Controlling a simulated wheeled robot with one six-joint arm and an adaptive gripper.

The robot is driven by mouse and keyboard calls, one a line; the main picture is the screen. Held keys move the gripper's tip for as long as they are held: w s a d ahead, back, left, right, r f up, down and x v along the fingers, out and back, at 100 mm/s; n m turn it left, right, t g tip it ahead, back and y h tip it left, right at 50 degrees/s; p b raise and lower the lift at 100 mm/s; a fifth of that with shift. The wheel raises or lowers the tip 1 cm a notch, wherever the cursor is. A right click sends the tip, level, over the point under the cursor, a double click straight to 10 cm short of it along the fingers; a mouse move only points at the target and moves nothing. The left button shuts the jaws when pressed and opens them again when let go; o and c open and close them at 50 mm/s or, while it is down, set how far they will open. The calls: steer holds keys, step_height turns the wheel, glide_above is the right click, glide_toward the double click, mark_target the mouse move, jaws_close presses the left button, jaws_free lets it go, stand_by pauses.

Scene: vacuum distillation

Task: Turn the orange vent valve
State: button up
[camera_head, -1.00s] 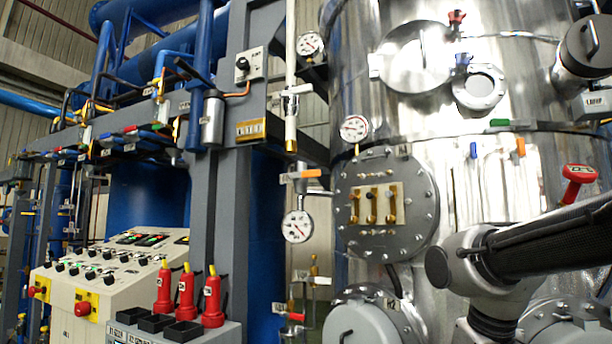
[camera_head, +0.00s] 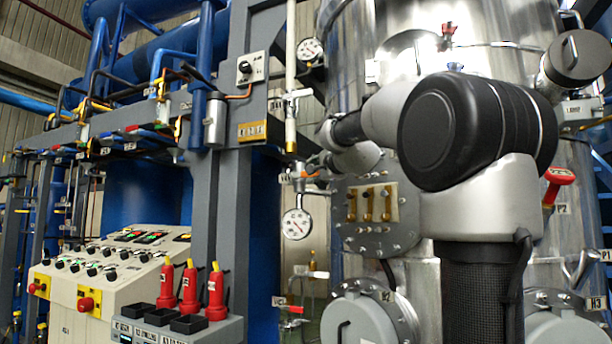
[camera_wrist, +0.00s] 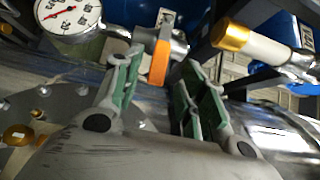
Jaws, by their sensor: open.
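The orange vent valve handle (camera_wrist: 159,62) shows in the wrist view, on a metal fitting beside a round gauge (camera_wrist: 68,14). My gripper (camera_wrist: 160,72) is open, and its two green-padded fingers stand on either side of the handle, with the handle at the gap between the tips. I cannot tell whether a finger touches it. In the head view my gripper (camera_head: 316,166) reaches the valve on the thin pipe above the gauge (camera_head: 297,224), and my arm mostly hides the handle there.
A white pipe with a gold end (camera_wrist: 232,36) lies close to the right finger. The steel vessel (camera_head: 350,75) with a round flange plate (camera_head: 376,241) stands right beside my arm. A grey frame column (camera_head: 222,185) and control desk (camera_head: 130,260) are to the left.

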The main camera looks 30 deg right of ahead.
mark_target(304, 174)
steer(key=w, duration=0.5)
steer(key=shift+w+d, duration=0.2)
steer(key=shift+d, duration=0.15)
jaws_close()
